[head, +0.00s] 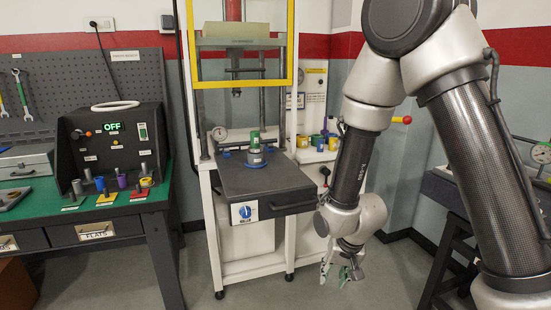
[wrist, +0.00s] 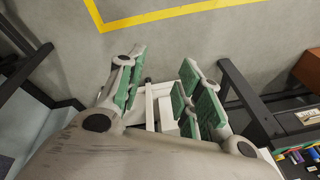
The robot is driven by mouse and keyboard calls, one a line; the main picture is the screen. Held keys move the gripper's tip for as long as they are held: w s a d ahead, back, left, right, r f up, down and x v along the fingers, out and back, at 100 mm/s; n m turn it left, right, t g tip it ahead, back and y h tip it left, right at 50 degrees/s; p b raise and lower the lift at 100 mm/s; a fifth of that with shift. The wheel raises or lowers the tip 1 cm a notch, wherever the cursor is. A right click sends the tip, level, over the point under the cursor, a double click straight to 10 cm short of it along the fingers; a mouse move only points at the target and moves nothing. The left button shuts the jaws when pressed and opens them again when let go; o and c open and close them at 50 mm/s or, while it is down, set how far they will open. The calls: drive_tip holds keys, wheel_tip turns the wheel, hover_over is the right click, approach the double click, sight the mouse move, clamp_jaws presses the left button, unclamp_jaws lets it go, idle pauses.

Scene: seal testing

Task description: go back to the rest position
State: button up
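My gripper (head: 341,271) hangs low in the head view, pointing down, to the right of the press stand (head: 247,270) and above the floor. In the wrist view my gripper (wrist: 160,88) has its green-padded fingers spread apart with nothing between them. My arm reaches across the right half of the head view, bent at the elbow.
The press drawer (head: 268,185) stands out at the front with a green and blue-grey cylinder (head: 255,150) on it. A green-topped workbench (head: 90,207) is at the left. A dark-framed table (head: 455,225) stands at the right. The floor between is clear.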

drive_tip(key=s+d+r, duration=0.5)
drive_tip(key=d+r, duration=0.1)
drive_tip(key=r, duration=0.4)
drive_tip(key=s+d+r+n+t, duration=0.1)
drive_tip(key=s+d+r, duration=0.4)
drive_tip(key=d+r, duration=0.2)
drive_tip(key=s+d+r+n+h, duration=0.1)
drive_tip(key=s+d+r, duration=0.4)
drive_tip(key=r, duration=0.7)
drive_tip(key=shift+s+d+r, duration=0.35)
drive_tip(key=shift+d, duration=0.4)
